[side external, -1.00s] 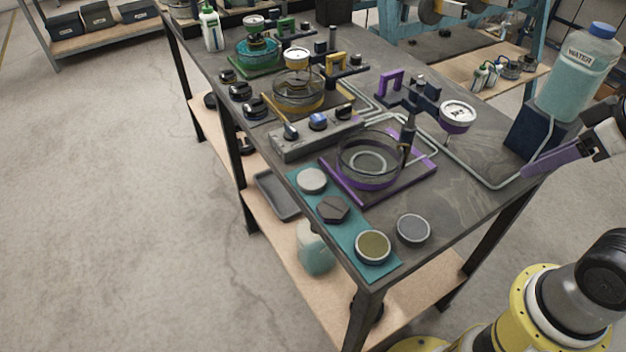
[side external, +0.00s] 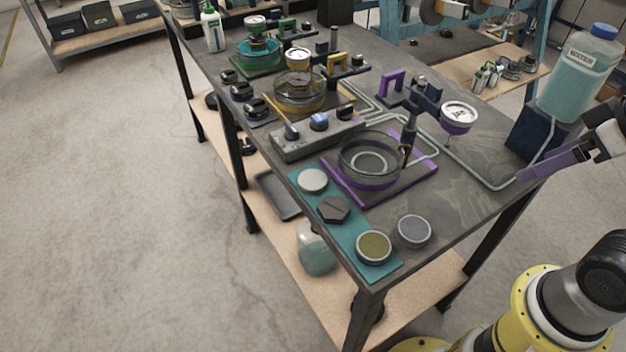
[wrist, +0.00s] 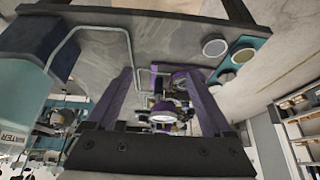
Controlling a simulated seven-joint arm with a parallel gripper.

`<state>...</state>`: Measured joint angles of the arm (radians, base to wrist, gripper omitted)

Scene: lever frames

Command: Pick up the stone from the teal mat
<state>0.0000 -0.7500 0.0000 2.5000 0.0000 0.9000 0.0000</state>
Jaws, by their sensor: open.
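The teal mat (side external: 355,240) lies along the near left edge of the bench. On it are a pale grey round disc (side external: 313,181), a dark flat hexagonal piece (side external: 333,209) and a round dish with an olive top (side external: 374,247). I cannot tell for sure which is the stone. My gripper (side external: 524,178) is at the right edge of the side view, well apart from the mat. In the wrist view, the purple fingers of my gripper (wrist: 158,75) stand wide apart with nothing between them. The mat (wrist: 250,43) shows there at upper right, its pieces small.
A grey-topped round dish (side external: 414,230) sits on bare bench beside the mat. A glass bowl (side external: 369,160) on a purple base stands behind the mat. A purple-rimmed gauge (side external: 458,116), pipes and a water bottle (side external: 578,75) are towards the right. The bench's front right is clear.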

